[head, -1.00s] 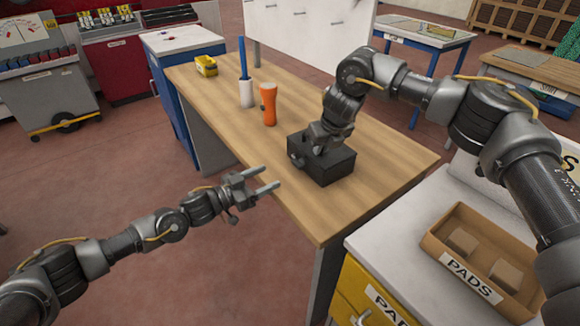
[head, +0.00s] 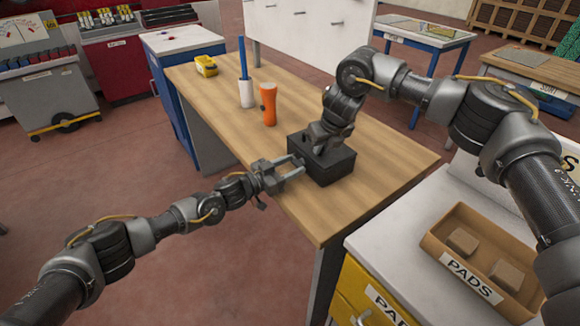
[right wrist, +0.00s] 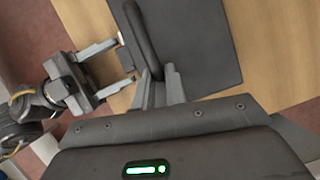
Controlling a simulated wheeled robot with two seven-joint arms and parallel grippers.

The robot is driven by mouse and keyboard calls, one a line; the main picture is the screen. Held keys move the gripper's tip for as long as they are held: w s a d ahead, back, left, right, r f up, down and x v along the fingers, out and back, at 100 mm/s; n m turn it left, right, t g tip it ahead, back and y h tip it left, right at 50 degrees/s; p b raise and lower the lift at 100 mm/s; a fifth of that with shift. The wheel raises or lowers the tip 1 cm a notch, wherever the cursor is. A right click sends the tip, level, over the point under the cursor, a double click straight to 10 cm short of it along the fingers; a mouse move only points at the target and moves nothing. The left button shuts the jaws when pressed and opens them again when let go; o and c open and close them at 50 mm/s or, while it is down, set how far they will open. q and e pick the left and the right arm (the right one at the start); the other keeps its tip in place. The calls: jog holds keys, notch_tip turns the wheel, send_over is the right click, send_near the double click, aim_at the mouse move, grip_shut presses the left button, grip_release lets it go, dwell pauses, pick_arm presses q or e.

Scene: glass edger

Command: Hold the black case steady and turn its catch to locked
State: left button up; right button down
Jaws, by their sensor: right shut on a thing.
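The black case (head: 335,168) stands on the wooden workbench near its front edge. My right gripper (right wrist: 160,72) is shut on the case's dark handle (right wrist: 145,42) from above; in the head view the wrist hides much of the grip. My left gripper (head: 300,165) is open and empty, its two fingers pointing at the left side of the case. In the right wrist view the left fingers (right wrist: 126,60) are beside the case's edge. A small pale part, possibly the catch (right wrist: 121,38), shows by one fingertip; its setting cannot be told.
A PADS tray (head: 440,243) sits on the white cabinet at right. The bench right of the case is clear.

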pick_arm(q)
jog(key=c, duration=0.7)
jog(key=shift+o, duration=0.2)
jog(key=shift+s+m, duration=0.1)
jog(key=shift+m, duration=1.5)
jog(key=o, duration=1)
jog(key=shift+v, duration=6)
